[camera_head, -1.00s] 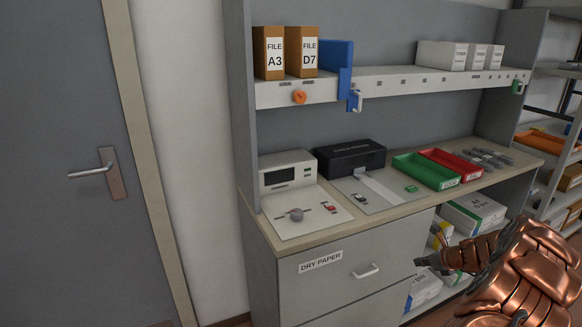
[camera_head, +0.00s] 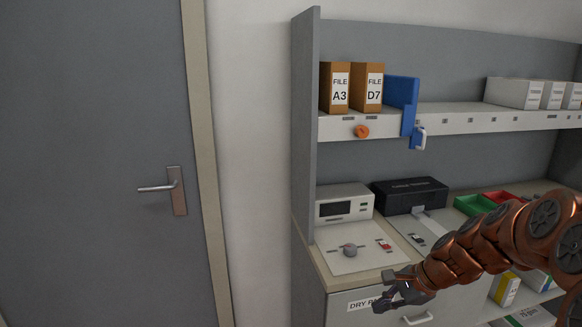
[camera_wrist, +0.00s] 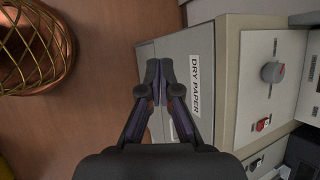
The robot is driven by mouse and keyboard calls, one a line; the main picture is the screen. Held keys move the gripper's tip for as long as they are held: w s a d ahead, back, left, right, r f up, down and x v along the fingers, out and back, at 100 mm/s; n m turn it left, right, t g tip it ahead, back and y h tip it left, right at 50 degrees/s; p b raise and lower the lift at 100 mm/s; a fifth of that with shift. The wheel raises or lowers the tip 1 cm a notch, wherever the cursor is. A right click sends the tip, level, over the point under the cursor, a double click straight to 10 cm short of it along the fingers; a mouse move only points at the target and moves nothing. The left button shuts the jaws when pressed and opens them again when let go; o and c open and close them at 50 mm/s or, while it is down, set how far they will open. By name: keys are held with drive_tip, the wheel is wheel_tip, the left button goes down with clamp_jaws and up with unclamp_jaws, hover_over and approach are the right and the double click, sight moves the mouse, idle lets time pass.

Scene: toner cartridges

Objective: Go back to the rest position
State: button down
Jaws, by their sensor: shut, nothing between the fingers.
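My gripper (camera_head: 392,290) is shut and empty in the head view, in front of the drawer front labelled DRY PAPER (camera_head: 367,302). My copper-coloured arm reaches in from the right and covers part of the counter and cabinet. In the wrist view, my gripper (camera_wrist: 160,66) points toward the cabinet, and the DRY PAPER label (camera_wrist: 195,85) shows just right of the fingertips. I cannot tell how far the fingers are from the drawer front.
A grey door (camera_head: 95,150) stands at the left. The counter holds a control panel with a round knob (camera_head: 349,250), a black box (camera_head: 408,195), a green tray (camera_head: 474,204) and a red tray (camera_head: 500,196). A wire basket (camera_wrist: 35,45) stands on the wooden floor.

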drive_tip(key=s+a+r+n+g+h, duration=0.1)
drive_tip(key=s+a+n+g, duration=0.2)
drive_tip(key=s, duration=0.5)
drive_tip(key=s+a+r+n+h, duration=0.1)
drive_tip(key=s+a+r+n, duration=0.1)
drive_tip(key=s+a+n, duration=0.5)
drive_tip(key=s+d+n+g+h, duration=0.1)
drive_tip(key=s+d+n+h, duration=0.1)
drive_tip(key=s, duration=0.7)
drive_tip(key=s+d+n+g+h, duration=0.1)
drive_tip(key=s+d+n+h, duration=0.1)
drive_tip(key=s+d, duration=0.3)
drive_tip(key=shift+s+n+p, duration=0.45)
drive_tip(key=shift+s+n, duration=0.15)
drive_tip(key=shift+s, duration=1.5)
drive_tip(key=c, duration=1.9)
unclamp_jaws()
